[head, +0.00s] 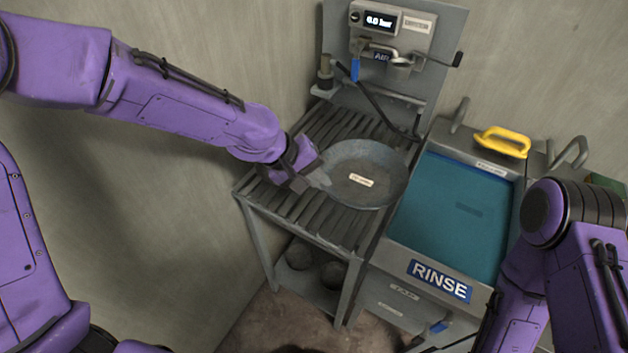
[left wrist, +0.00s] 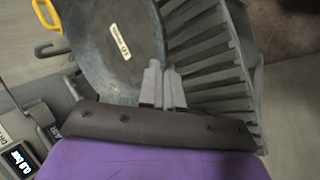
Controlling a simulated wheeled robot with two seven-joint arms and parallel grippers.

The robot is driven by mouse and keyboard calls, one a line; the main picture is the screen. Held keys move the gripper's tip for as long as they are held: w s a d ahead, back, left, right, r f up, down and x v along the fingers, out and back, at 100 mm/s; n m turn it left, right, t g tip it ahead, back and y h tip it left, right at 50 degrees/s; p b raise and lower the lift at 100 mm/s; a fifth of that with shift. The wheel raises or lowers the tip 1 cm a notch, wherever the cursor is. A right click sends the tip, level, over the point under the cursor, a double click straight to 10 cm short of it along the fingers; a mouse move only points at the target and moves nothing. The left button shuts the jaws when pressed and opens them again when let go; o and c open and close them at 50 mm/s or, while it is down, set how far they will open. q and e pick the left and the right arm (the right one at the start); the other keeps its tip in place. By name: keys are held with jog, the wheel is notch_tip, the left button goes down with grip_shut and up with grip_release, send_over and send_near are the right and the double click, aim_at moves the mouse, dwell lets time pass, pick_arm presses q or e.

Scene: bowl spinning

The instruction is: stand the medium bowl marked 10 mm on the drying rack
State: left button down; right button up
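The bowl (head: 365,165) is a wide, shallow, blue-grey metal dish with a small pale label, too small to read surely. It lies open side up, over the right part of the slatted drying rack (head: 280,195). It also shows in the left wrist view (left wrist: 110,65), with the rack's slats (left wrist: 205,50) beside it. My left gripper (head: 300,180) is at the bowl's left rim. In the left wrist view its two grey fingers (left wrist: 162,88) are close together with the rim at them. Whether the bowl touches the slats is unclear. My right gripper is out of view.
A basin of teal water (head: 455,215) marked RINSE stands right of the rack, with a yellow handle (head: 502,142) behind it. An air panel with display (head: 380,22) and hose rises behind the rack. Dark round items (head: 300,257) sit on the lower shelf.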

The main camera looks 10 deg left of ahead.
pick_arm(q)
jog(key=w+f, duration=0.1)
jog(key=f, duration=0.1)
jog(key=w+a+f, duration=0.1)
jog(key=w, duration=0.1)
jog(key=w+a+f, duration=0.1)
jog(key=f, duration=0.1)
jog(key=shift+w+a+f, duration=0.15)
jog(key=shift+w+f, duration=0.15)
jog(key=shift+w, duration=0.05)
jog(key=f, duration=0.1)
jog(key=f+p, duration=0.1)
jog(key=f, duration=0.1)
jog(key=shift+w+a+f, duration=0.15)
jog(key=shift+w+f, duration=0.1)
jog(key=shift+f, duration=0.1)
jog(key=shift+s+f, duration=0.1)
jog(key=shift+f, duration=0.05)
jog(key=c, duration=1.3)
grip_release()
jog(key=shift+r, duration=0.25)
jog(key=v, duration=1.2)
